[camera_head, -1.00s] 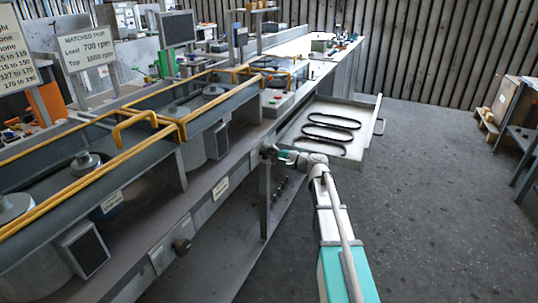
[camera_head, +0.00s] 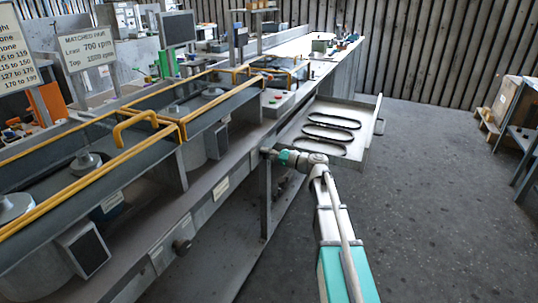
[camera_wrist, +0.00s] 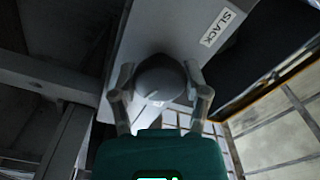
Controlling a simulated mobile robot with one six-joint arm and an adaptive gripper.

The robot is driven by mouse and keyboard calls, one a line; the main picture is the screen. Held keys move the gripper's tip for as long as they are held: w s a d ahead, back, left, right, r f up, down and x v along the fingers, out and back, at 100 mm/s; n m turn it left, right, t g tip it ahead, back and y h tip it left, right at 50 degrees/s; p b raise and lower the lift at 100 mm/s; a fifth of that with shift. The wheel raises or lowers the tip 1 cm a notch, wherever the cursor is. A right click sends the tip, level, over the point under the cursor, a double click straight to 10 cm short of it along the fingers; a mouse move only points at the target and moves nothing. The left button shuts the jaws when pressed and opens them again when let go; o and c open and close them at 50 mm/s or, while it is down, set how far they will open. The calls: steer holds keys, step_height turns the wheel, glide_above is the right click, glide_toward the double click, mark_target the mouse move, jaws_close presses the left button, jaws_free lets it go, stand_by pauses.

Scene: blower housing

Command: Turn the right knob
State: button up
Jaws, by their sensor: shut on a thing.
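The right knob (camera_wrist: 160,82) is a grey round knob on the front face of the bench. In the wrist view it sits between the two fingers of my gripper (camera_wrist: 160,72), which is shut on its sides. In the head view my gripper (camera_head: 270,153) is at the bench front, just left of the open drawer, and largely hides this knob. A label reading SLACK (camera_wrist: 217,27) is on the panel beside the knob. Another dark knob (camera_head: 181,245) is farther left on the bench front. The right knob's pointer or marking cannot be made out.
An open drawer (camera_head: 367,140) with several black belts juts out just beyond my gripper. A bench leg (camera_head: 265,205) stands below it. Yellow rails (camera_head: 90,165) edge the bench top.

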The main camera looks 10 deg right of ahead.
steer(key=shift+s+a+n, duration=0.1)
steer(key=shift+a+n, duration=0.1)
steer(key=shift+n, duration=0.3)
steer(key=o, duration=1.2)
steer(key=shift+c, duration=0.2)
steer(key=shift+d, duration=0.2)
steer(key=v, duration=1.1)
steer(key=shift+s+d, duration=0.2)
steer(key=shift+d, duration=0.1)
